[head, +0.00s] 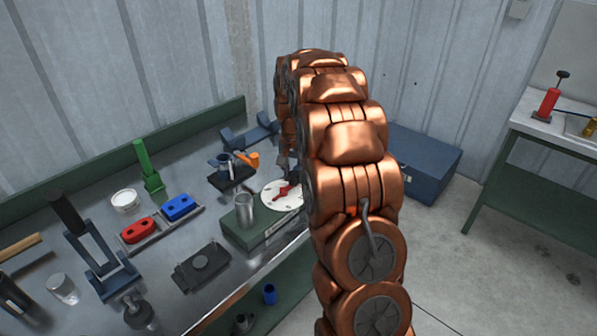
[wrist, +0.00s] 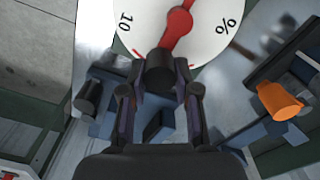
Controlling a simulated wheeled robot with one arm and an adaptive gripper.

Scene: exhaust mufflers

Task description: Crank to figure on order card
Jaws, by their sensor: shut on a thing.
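A white round dial (head: 272,199) with a red crank (head: 283,190) sits on a green box (head: 240,237) on the bench. The red crank arm (wrist: 178,27) runs down to a dark knob (wrist: 160,75). My gripper (wrist: 160,88) is shut on this knob, a finger on each side. In the head view my gripper (head: 284,165) is partly hidden by my copper arm. I cannot make out an order card or its figure.
A metal cylinder (head: 244,210) stands on the green box beside the dial. Red (head: 138,230) and blue (head: 179,207) blocks, a green-handled tool (head: 148,170) and an orange part (head: 249,158) are nearby. A blue chest (head: 425,165) stands on the floor behind my arm.

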